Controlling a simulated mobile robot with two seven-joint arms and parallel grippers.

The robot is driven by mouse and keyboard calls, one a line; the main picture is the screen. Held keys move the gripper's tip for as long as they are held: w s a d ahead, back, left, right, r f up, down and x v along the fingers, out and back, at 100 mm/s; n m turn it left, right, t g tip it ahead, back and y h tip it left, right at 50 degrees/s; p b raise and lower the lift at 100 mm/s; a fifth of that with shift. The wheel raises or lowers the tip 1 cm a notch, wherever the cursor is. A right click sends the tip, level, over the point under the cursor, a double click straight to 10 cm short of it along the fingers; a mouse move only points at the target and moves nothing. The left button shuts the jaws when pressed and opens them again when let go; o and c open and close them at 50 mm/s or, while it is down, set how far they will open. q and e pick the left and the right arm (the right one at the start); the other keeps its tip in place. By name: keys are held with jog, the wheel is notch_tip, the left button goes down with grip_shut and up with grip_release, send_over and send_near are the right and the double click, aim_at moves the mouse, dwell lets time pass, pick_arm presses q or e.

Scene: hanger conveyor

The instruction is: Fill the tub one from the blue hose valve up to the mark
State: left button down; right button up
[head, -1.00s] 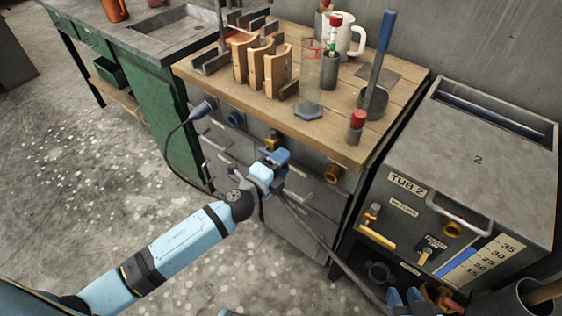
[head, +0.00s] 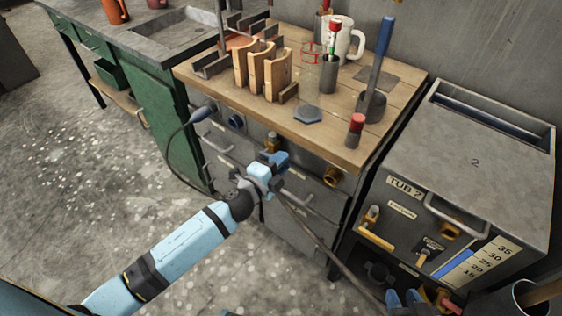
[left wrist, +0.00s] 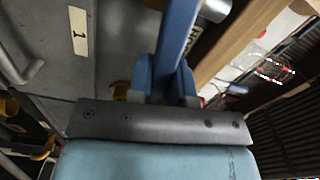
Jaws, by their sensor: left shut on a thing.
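My left gripper (head: 274,159) is in front of the drawer front below the wooden worktop. In the left wrist view its blue fingers (left wrist: 166,76) are shut on a blue bar (left wrist: 180,32), which looks like a lever. A label partly reading "HO" shows beside the bar. My right gripper (head: 405,299) shows only as blue fingertips at the bottom edge of the head view. Its opening is unclear.
Tub 2 (head: 475,150), with a level scale (head: 480,262), stands at the right. The worktop (head: 235,100) holds wooden racks, a mug (head: 349,40) and several small items. Open floor lies left.

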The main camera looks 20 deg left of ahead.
pick_arm(q)
jog(key=r+n+p, duration=0.1)
jog(key=n+p, duration=0.1)
jog(key=shift+a+r+n, duration=0.2)
jog(key=shift+r+n, duration=0.2)
jog(key=shift+w+a+r+n+p, duration=0.1)
jog(key=shift+a+r+n+p, duration=0.05)
jog(key=shift+n+p, duration=0.35)
jog(key=shift+w+a+r+n+p, duration=0.1)
jog(key=shift+r+n+p, duration=0.05)
jog(key=shift+n+p, duration=0.3)
jog(key=c, duration=1)
grip_release()
jog(key=shift+s, duration=0.1)
jog(key=shift+c, duration=0.2)
jog(key=shift+s, duration=0.1)
jog(key=v, duration=1.3)
jog(key=shift+s+a, duration=0.15)
jog(key=shift+s, duration=0.15)
